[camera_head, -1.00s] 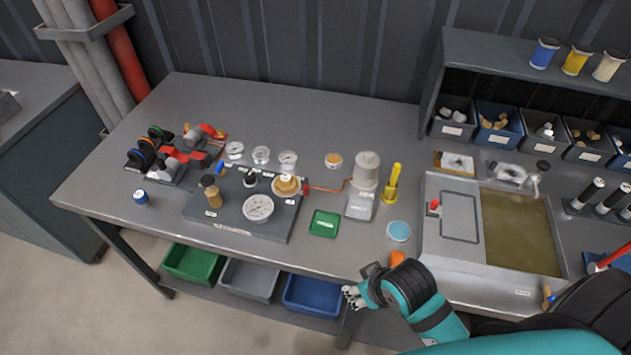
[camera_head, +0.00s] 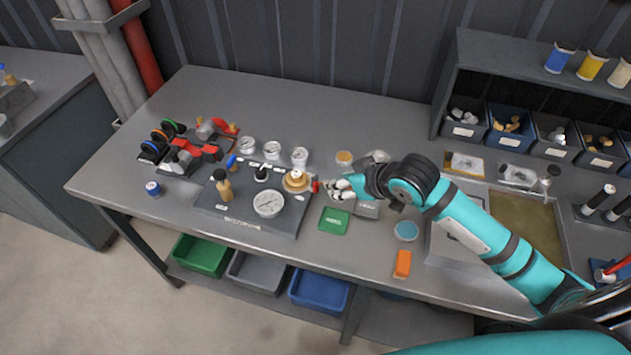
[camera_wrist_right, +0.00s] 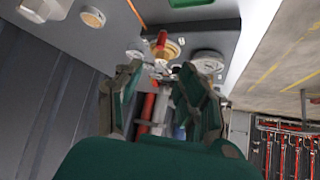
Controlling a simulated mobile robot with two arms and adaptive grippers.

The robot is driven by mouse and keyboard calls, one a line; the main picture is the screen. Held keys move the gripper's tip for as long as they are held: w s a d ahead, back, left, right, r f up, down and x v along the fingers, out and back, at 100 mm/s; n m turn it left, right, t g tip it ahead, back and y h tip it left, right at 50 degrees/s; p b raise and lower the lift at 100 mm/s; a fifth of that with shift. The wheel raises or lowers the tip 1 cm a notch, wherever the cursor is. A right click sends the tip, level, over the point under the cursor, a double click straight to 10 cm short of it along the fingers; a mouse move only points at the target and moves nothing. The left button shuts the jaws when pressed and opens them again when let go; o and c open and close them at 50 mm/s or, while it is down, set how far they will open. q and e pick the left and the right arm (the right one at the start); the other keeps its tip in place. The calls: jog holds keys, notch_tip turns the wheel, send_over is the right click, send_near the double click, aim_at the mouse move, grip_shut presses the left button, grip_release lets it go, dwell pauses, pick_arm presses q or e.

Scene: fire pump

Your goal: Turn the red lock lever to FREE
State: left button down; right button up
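A small red lever (camera_head: 316,185) sits at the right side of the brass fitting (camera_head: 297,179) on the dark panel (camera_head: 236,212). In the right wrist view the red lever (camera_wrist_right: 161,41) shows beyond the fingertips, in front of the brass fitting (camera_wrist_right: 168,49). My right gripper (camera_head: 332,187) is just right of the lever, pointing left at it. In the wrist view its fingers (camera_wrist_right: 160,75) are spread apart with nothing visibly held. I cannot tell whether they touch the lever, and I cannot read its label. My left gripper is not in view.
A large gauge (camera_head: 268,203) and a brass-coloured bottle (camera_head: 223,187) stand on the panel. Red-handled valves (camera_head: 185,155) are at the left. My right arm covers part of the basin (camera_head: 443,245).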

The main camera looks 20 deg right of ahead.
aim_at(316, 184)
jog(key=p+x, duration=0.1)
jog(key=x, duration=1.2)
grip_shut()
